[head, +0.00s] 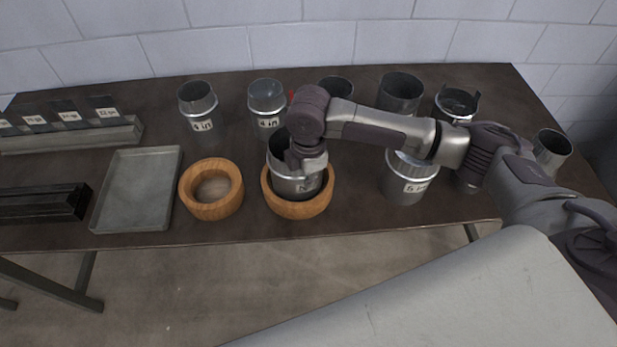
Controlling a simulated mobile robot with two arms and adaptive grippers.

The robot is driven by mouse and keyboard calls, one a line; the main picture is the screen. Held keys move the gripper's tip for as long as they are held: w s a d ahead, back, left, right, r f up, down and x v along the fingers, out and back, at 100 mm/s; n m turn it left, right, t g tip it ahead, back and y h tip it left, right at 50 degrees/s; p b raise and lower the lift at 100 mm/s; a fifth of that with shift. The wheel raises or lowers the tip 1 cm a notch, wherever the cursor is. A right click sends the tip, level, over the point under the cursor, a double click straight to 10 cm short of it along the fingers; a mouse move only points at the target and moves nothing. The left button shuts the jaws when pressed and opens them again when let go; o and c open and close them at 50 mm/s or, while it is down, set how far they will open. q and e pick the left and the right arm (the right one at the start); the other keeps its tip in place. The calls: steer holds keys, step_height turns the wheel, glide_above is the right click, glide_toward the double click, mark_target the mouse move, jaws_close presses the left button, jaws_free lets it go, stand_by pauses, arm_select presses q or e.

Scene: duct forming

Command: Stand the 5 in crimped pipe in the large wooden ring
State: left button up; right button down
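A grey metal pipe (284,178) is upright inside the right-hand wooden ring (300,211), which looks the larger of the two rings. Its label is partly covered and too small to read surely. I cannot tell whether its bottom rests on the table. My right gripper (308,168) points down at the pipe's rim, on its right side. The fingers are mostly hidden by the wrist and the pipe, so their opening does not show clearly. The smaller wooden ring (211,208) is empty, to the left. My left gripper is out of view.
Labelled pipes stand at the back left (198,108) and centre (267,108). A larger crimped pipe (408,184) stands to the right, partly under my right arm. Several others stand behind. A shallow metal tray (137,165) and a dark bar (40,202) lie left.

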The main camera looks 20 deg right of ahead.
steer(key=shift+f, duration=0.3)
steer(key=c, duration=1.2)
jaws_free()
steer(key=shift+c, duration=0.2)
steer(key=shift+f, duration=0.1)
step_height(320, 180, up, 12)
steer(key=shift+r, duration=0.1)
steer(key=shift+s, duration=0.1)
